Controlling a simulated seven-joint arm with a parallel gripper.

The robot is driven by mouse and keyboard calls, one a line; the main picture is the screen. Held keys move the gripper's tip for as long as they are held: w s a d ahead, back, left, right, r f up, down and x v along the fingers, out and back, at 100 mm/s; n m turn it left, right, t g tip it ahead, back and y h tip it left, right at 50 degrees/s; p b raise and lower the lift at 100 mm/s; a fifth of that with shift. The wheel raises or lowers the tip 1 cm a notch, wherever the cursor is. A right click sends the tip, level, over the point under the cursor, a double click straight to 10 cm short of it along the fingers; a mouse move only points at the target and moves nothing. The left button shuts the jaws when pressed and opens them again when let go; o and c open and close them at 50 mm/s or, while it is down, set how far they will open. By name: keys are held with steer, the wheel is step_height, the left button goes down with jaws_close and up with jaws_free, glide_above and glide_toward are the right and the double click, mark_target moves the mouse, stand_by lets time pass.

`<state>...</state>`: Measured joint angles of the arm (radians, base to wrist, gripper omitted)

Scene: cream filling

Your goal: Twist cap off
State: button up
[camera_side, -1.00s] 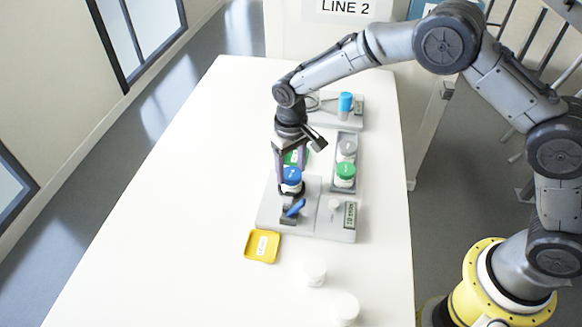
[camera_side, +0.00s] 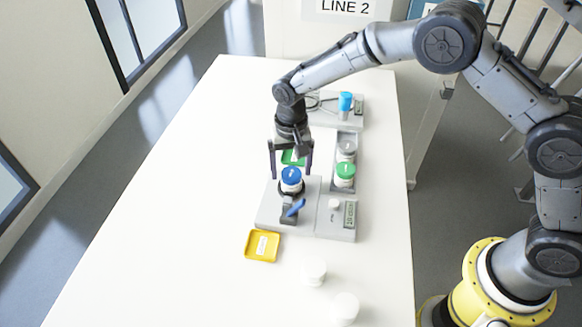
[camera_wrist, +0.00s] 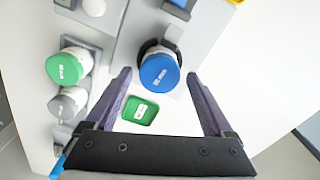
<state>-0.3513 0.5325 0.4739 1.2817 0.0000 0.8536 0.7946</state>
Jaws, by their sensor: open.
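A jar with a blue cap (camera_side: 291,175) stands upright in a dark clamp (camera_side: 287,190) on a grey fixture. Its blue cap (camera_wrist: 160,73) shows from above in the wrist view, with the dark clamp ring around it. My gripper (camera_side: 290,175) is open, with its fingers spread on either side of the cap. In the wrist view the fingertips of my gripper (camera_wrist: 158,75) stand apart from the cap, with nothing between them but the cap area. The cap sits on the jar. The blue clamp lever (camera_side: 296,207) is in front of the jar.
A green-capped jar (camera_side: 345,173) and a grey-capped jar (camera_side: 346,149) stand in a rack to the right. A green tray (camera_wrist: 140,110) lies behind the clamp, a yellow tray (camera_side: 262,246) in front. White jars (camera_side: 314,273) stand near the table front. The left table side is clear.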

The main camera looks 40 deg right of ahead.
steer(key=m, duration=0.5)
steer(key=shift+m, duration=0.4)
steer(key=m, duration=0.5)
steer(key=shift+m, duration=0.4)
steer(key=shift+c, duration=0.2)
steer(key=c, duration=1.3)
